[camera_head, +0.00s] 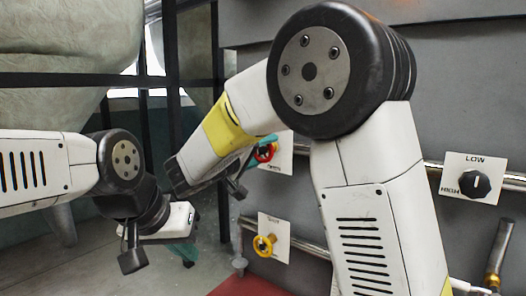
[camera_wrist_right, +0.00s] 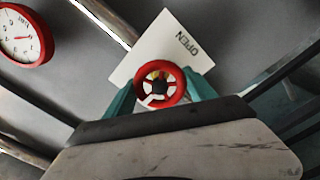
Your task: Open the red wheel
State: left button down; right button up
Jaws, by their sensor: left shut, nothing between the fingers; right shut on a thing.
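The red wheel (camera_head: 266,153) is on a white plate on the grey wall panel, partly hidden by my right gripper (camera_head: 260,146). In the right wrist view the wheel (camera_wrist_right: 160,87) has a round rim with spokes, in front of a tilted white plate marked OPEN (camera_wrist_right: 168,45). The teal fingers of my right gripper (camera_wrist_right: 160,95) are on both sides of the wheel and shut on it. My left gripper (camera_head: 185,251) is shut and empty, low at the left, away from the panel.
A yellow wheel (camera_head: 264,245) on a white plate is below the red wheel. A black knob marked LOW (camera_head: 475,184) is at the right. Metal pipes (camera_head: 310,247) run along the panel. A red-rimmed gauge (camera_wrist_right: 22,36) shows in the wrist view. Dark frame posts stand behind my left arm.

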jog(key=c, duration=0.3)
jog(key=shift+n, duration=0.3)
jog(key=n, duration=0.5)
jog(key=shift+n, duration=0.3)
jog(key=n, duration=0.5)
jog(key=shift+f, duration=0.1)
jog(key=n, duration=0.6)
jog(key=shift+n, duration=0.4)
jog(key=n, duration=0.5)
jog(key=shift+n, duration=0.4)
